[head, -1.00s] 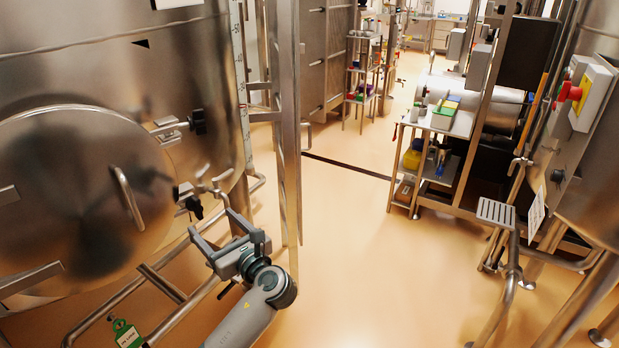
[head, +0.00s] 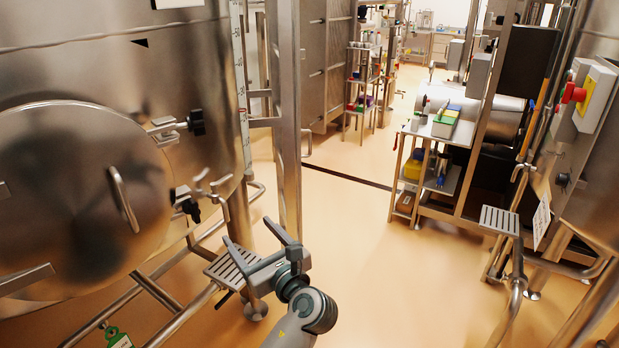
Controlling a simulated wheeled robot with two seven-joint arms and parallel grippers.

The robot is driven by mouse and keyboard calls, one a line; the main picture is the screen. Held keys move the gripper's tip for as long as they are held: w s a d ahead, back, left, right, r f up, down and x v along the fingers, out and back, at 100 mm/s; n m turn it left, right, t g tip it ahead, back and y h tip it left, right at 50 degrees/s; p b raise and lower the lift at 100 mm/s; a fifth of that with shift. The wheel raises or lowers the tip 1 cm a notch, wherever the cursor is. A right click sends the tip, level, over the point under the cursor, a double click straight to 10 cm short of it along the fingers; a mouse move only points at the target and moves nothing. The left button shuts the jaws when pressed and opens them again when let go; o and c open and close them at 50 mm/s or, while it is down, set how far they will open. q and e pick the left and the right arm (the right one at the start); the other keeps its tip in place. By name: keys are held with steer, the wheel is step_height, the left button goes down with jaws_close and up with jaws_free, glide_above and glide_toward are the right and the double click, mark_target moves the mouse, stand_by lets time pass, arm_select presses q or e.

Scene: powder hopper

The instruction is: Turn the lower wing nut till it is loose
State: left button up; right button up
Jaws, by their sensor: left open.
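The round steel hatch door (head: 75,215) fills the left of the head view and looks closed. The lower wing nut (head: 190,207) is a small black knob on a clamp at the door's right edge. A similar upper wing nut (head: 197,122) sits above it. My left gripper (head: 251,238) is open and empty, to the right of the lower wing nut and a little below it, apart from it. Its two fingers point up and left. Whether the lower nut is tight or loose I cannot tell. My right gripper is not in view.
A steel post (head: 287,120) stands just right of the tank, behind my left gripper. A grated step (head: 232,268) and pipe rails lie below the hatch. A steel cart (head: 440,170) stands farther right. The floor (head: 370,260) in the middle is clear.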

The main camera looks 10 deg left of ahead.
arm_select(q)
steer(key=w+d+r+t+h, duration=0.1)
steer(key=w+d+t+h, duration=0.1)
steer(key=w, duration=0.5)
steer(key=w+d+r+t+h, duration=0.1)
steer(key=w+d+h, duration=0.3)
steer(key=w, duration=0.3)
steer(key=w+d+r+n+t+h+b, duration=0.1)
steer(key=w+d+r+t+h, duration=0.1)
steer(key=w, duration=0.6)
steer(key=shift+d+t+h, duration=0.3)
steer(key=shift+d+h, duration=0.2)
steer(key=shift+h, duration=0.6)
